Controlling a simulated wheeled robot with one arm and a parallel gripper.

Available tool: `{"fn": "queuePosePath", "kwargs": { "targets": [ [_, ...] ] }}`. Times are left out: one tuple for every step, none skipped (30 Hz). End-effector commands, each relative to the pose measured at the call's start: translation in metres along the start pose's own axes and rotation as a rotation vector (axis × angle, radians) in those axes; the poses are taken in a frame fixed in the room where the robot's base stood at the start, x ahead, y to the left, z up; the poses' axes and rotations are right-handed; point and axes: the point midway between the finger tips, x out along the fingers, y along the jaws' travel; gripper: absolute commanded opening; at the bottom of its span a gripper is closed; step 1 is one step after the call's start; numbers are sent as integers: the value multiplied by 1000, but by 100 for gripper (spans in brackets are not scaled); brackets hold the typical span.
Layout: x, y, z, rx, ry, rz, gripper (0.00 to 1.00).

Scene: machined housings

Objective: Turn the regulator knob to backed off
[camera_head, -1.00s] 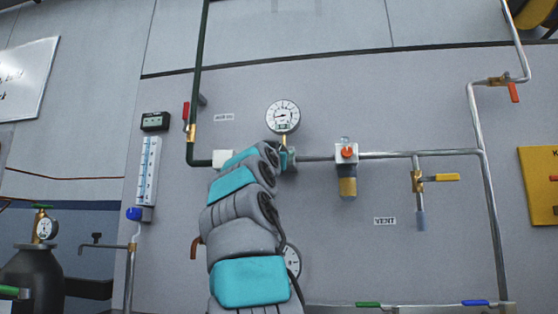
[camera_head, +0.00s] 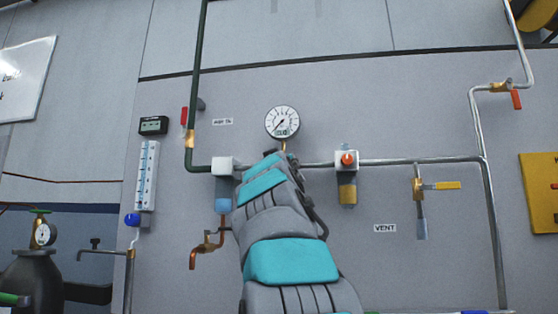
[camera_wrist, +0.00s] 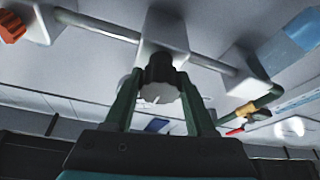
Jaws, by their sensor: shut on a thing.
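The regulator knob (camera_wrist: 157,93) shows in the wrist view, a dark ribbed knob with a paler end face under a light block-shaped regulator body (camera_wrist: 163,35). My gripper (camera_wrist: 159,75) has its two green fingers on either side of the knob and is shut on it. In the head view my arm hides the knob, the regulator body and my gripper. The round white gauge (camera_head: 282,122) stands above the pipe just over my arm, its needle pointing to the lower left.
On the same pipe, a white block with an orange knob (camera_head: 347,160) is to the right and a white block with a blue bowl (camera_head: 223,166) to the left. A yellow-handled valve (camera_head: 441,185) is farther right. A copper tap (camera_head: 206,245) is close left of my arm.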

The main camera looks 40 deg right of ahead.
Motion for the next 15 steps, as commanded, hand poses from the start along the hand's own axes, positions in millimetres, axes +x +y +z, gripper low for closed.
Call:
{"fn": "queuePosePath", "kwargs": {
  "targets": [
    [0,0,-2,-2,4,0,0],
    [0,0,-2,-2,4,0,0],
    [0,0,-2,-2,4,0,0],
    [0,0,-2,-2,4,0,0],
    [0,0,-2,-2,4,0,0],
    [0,0,-2,-2,4,0,0],
    [0,0,-2,-2,4,0,0],
    [0,0,-2,-2,4,0,0],
    [0,0,-2,-2,4,0,58],
    [0,0,-2,-2,3,0,61],
    [0,0,-2,-2,3,0,64],
    [0,0,-1,-2,3,0,69],
    [0,0,-1,-2,3,0,72],
    [0,0,-1,-2,2,0,76],
    [0,0,-1,-2,2,0,80]
  ]
}}
